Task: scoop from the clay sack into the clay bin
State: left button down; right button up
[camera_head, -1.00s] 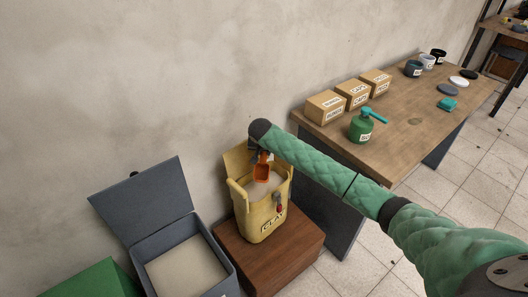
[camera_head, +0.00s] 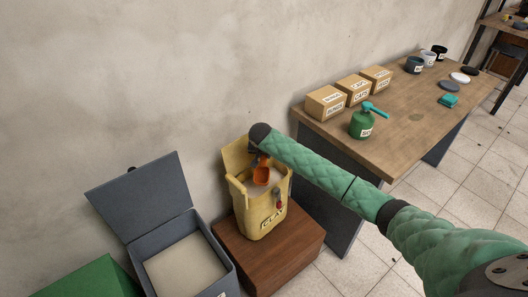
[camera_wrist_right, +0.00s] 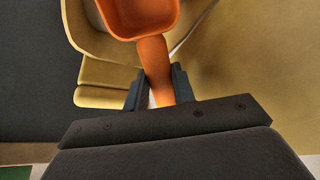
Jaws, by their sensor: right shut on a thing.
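The yellow clay sack (camera_head: 262,218), marked with a label, stands open on a brown wooden box, with pale material inside. My right gripper (camera_head: 259,158) is over the sack's mouth, shut on the handle of an orange scoop (camera_head: 262,176). The scoop's bowl is at the sack's opening; whether it touches the material I cannot tell. In the right wrist view the scoop (camera_wrist_right: 158,65) shows a bare orange bowl, cut off by the top edge. A grey-blue bin (camera_head: 157,247) with its lid up and pale material inside stands to the left; its label is not readable. My left gripper is out of view.
The wooden box (camera_head: 282,250) supports the sack. A green lid or box (camera_head: 90,280) is at the lower left. A wooden table (camera_head: 410,135) at the right holds cartons (camera_head: 325,103), a green sprayer (camera_head: 361,126) and several small jars and lids. A wall rises behind the sack.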

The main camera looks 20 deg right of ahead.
jog(key=shift+a+f, duration=0.1)
jog(key=shift+f, duration=1.95)
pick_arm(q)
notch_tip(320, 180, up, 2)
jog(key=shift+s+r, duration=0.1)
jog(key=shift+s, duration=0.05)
pick_arm(e)
jog(key=shift+f, duration=0.1)
jog(key=shift+f, duration=0.1)
